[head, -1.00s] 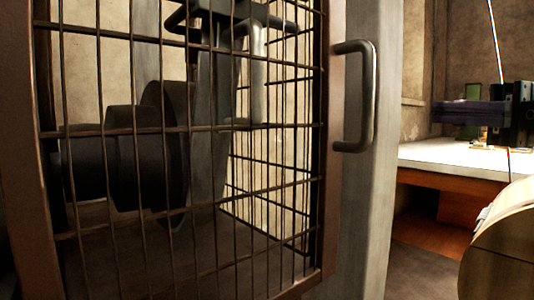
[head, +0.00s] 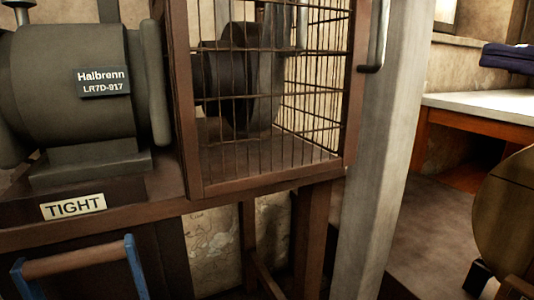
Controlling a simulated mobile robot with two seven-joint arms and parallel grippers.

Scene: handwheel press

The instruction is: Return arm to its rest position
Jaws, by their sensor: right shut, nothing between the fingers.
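In the head view, a small part of my right gripper (head: 482,277) seems to show as a dark piece low at the right edge. It is shut, with nothing seen in it. It is apart from the press bench and the cage. My left gripper is not in view. The wire guard cage (head: 270,110) stands on the bench, with dark round machine parts behind its bars. The cage's handle (head: 376,45) is free, with no gripper on it.
A grey machine (head: 70,120) labelled Halbrenn LR7D-917 stands left of the cage, above a TIGHT sign (head: 73,206). A grey post (head: 378,180) is right of the cage. A round wooden thing (head: 508,215) is at the right edge. Folded dark cloth (head: 508,56) lies on the back table (head: 480,103).

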